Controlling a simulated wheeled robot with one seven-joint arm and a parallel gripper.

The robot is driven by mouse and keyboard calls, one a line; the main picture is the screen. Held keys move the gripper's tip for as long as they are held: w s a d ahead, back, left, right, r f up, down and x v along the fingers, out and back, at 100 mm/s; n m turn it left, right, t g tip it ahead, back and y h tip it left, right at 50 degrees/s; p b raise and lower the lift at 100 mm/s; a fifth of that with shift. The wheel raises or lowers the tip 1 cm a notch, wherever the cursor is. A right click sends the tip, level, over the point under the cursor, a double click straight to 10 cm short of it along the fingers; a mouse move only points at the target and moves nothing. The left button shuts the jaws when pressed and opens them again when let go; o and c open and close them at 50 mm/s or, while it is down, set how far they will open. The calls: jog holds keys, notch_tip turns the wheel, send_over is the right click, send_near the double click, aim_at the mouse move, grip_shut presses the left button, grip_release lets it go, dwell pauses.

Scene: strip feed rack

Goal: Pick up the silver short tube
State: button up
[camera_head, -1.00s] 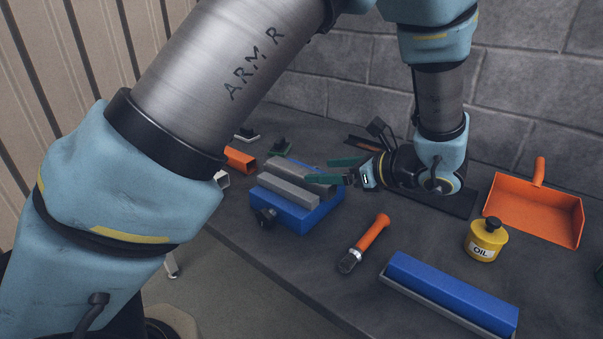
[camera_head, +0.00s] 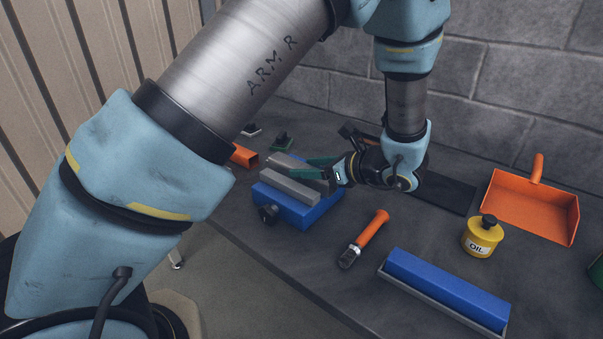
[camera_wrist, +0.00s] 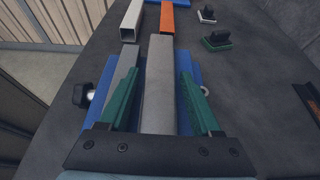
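A blue rack (camera_head: 308,217) holds two grey lengths side by side. The front grey bar (camera_head: 290,186) lies nearer the table edge; the rear grey bar (camera_head: 282,162) lies behind it. My gripper (camera_head: 312,168) is open, low over the rack's right end. In the wrist view my green fingers (camera_wrist: 160,103) stand on either side of the rear bar, with a gap visible on both sides. The left finger partly covers the front bar. Beyond the rack, a silver square tube (camera_wrist: 131,22) lies with its hollow end facing me. Which piece is the silver short tube, I cannot tell for sure.
An orange tube (camera_wrist: 167,18) lies beside the silver square tube. A black knob (camera_head: 268,214) sticks out of the rack's front. An orange-handled tool (camera_head: 370,230), a blue bar in a grey channel (camera_head: 445,288), an oil can (camera_head: 482,237) and an orange dustpan (camera_head: 530,207) stand to the right.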

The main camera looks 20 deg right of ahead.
grip_shut()
dwell(0.3)
dwell(0.3)
